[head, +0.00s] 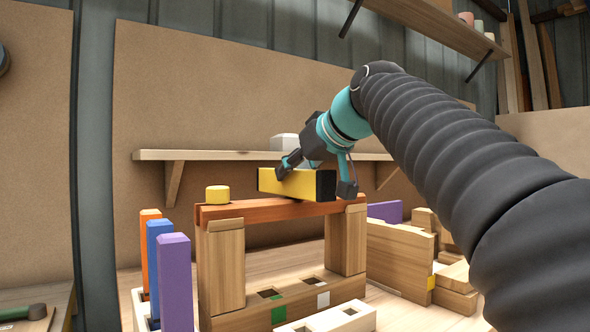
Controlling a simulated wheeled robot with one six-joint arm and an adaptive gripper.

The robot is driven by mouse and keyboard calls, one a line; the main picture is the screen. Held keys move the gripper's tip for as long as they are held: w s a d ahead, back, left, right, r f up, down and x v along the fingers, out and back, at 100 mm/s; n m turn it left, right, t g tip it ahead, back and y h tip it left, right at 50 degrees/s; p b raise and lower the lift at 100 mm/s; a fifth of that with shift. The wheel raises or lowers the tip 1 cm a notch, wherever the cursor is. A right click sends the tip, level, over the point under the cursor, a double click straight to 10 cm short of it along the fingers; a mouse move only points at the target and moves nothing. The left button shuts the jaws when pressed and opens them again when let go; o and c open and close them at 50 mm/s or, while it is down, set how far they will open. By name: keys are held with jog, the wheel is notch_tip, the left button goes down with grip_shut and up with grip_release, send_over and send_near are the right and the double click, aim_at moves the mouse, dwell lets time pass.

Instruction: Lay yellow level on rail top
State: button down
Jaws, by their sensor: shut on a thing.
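The yellow level (285,183) is a yellow bar with a dark end face, in the head view at the middle. My gripper (318,180) is shut on it from above, with a finger on either side. The level is at the top of the orange-red rail (240,211), lying along it toward its right part. I cannot tell whether its underside touches the rail. The rail spans two wooden posts, a left one (226,265) and a right one (346,240). A short yellow cylinder (217,194) stands on the rail's left end.
Orange, blue and purple (175,280) upright blocks stand at the left front. A slotted wooden base (300,298) lies under the posts. Wooden blocks (400,255) are stacked at the right. A wall shelf (220,155) runs behind the rail.

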jog(key=shift+f, duration=0.15)
jog(key=c, duration=0.7)
grip_release()
jog(key=v, duration=1.2)
